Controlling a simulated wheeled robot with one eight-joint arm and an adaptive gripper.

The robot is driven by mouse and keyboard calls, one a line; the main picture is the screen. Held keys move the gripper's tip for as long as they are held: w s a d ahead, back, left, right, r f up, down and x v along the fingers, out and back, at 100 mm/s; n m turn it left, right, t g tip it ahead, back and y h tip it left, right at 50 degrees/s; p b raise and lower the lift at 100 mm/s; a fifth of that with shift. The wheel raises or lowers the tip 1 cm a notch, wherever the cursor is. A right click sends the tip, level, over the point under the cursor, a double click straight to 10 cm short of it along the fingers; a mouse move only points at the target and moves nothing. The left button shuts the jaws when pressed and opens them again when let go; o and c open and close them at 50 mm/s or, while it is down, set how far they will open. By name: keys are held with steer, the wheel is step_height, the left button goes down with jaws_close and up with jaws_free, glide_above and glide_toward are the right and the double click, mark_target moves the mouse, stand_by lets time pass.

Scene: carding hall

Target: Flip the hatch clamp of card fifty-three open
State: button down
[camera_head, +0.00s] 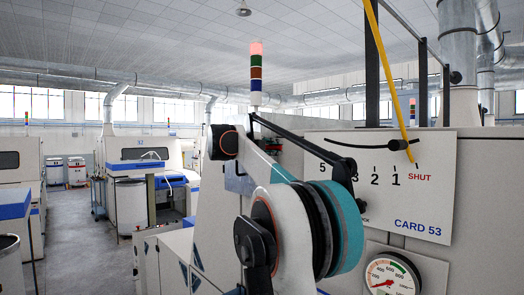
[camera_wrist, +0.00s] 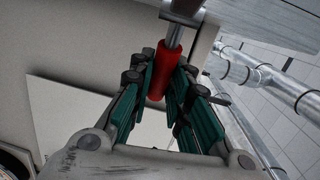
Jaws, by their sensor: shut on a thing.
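In the wrist view, my gripper (camera_wrist: 166,84) has its green-padded fingers closed around a red handle (camera_wrist: 168,62). The handle sits on a metal rod that runs up to a grey metal block (camera_wrist: 184,9) at the top edge. This looks like the clamp's lever; the rest of the clamp is out of view. In the head view, card fifty-three (camera_head: 477,232) is the pale machine at right, with a white panel (camera_head: 437,205) reading "CARD 53". My arm hides the handle and my gripper there.
The panel carries a numbered scale with "SHUT" in red and a dark pointer piece (camera_head: 398,144). A yellow rod (camera_head: 388,65) crosses its top. A round pressure gauge (camera_head: 391,279) sits below. An aisle floor (camera_head: 75,240) lies open at left between other machines.

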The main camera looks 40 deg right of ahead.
steer(key=shift+w+d+r+t, duration=0.1)
steer(key=shift+r+t, duration=0.05)
steer(key=shift+t, duration=0.15)
steer(key=c, duration=1.9)
jaws_free()
steer(key=o, duration=0.4)
steer(key=shift+w+d, duration=0.15)
steer(key=shift+d, duration=0.15)
steer(key=shift+w+d+f, duration=0.15)
steer(key=shift+d+f, duration=0.15)
steer(key=shift+d, duration=0.05)
steer(key=shift+s+a+r, duration=0.2)
steer(key=shift+a, duration=0.25)
steer(key=a, duration=0.3)
steer(key=s+a, duration=0.1)
steer(key=a, duration=0.3)
steer(key=a+r, duration=0.1)
steer(key=a, duration=0.3)
steer(key=shift+s+a, duration=0.15)
